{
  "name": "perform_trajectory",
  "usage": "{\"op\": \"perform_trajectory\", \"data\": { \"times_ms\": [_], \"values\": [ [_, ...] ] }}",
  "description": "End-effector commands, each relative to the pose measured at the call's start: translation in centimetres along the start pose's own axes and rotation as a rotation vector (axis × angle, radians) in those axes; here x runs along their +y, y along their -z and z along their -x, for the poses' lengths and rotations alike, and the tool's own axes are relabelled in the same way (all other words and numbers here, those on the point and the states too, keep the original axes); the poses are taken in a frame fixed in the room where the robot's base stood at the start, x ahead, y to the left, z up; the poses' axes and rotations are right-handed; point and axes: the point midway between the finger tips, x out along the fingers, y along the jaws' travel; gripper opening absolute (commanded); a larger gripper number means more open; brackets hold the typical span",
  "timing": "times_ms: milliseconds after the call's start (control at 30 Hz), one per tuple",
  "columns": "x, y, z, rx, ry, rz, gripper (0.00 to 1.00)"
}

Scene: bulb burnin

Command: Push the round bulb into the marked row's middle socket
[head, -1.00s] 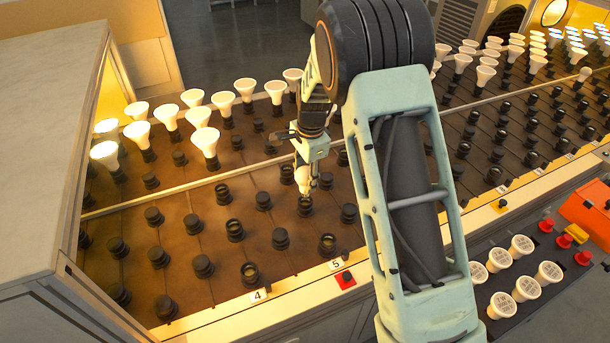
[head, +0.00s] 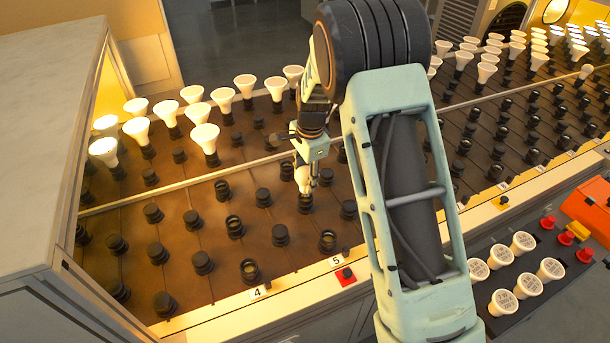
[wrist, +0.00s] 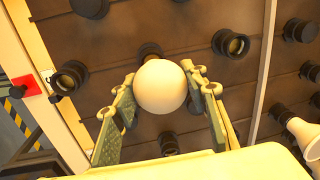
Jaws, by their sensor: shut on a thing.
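My gripper (head: 307,183) is shut on the round white bulb (head: 302,180). In the wrist view the bulb (wrist: 160,86) is a smooth ball between the two green fingers (wrist: 165,78). The red marker (head: 345,277) is by label 5 on the front rail. In that row, the middle socket (head: 305,204) is directly below the bulb. Its black rim (wrist: 150,50) peeks out past the bulb in the wrist view. The bulb's base is hidden, so I cannot tell whether it is inside the socket. The front socket (wrist: 70,77) and rear socket (wrist: 232,43) are open and empty.
Lit white reflector lamps (head: 205,138) stand behind the thin rail at the back left. Black sockets, several capped, surround my gripper. Spare bulbs (head: 502,302) and an orange box (head: 590,212) are at the front right. A tall grey cabinet (head: 50,130) bounds the left.

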Motion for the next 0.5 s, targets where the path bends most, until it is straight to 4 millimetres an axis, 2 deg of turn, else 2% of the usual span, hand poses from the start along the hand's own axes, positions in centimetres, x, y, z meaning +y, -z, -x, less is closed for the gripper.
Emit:
{"op": "perform_trajectory", "data": {
  "times_ms": [500],
  "values": [
    [0.2, 0.0, -1.6, 0.000, 0.001, 0.000, 0.18]
  ]
}}
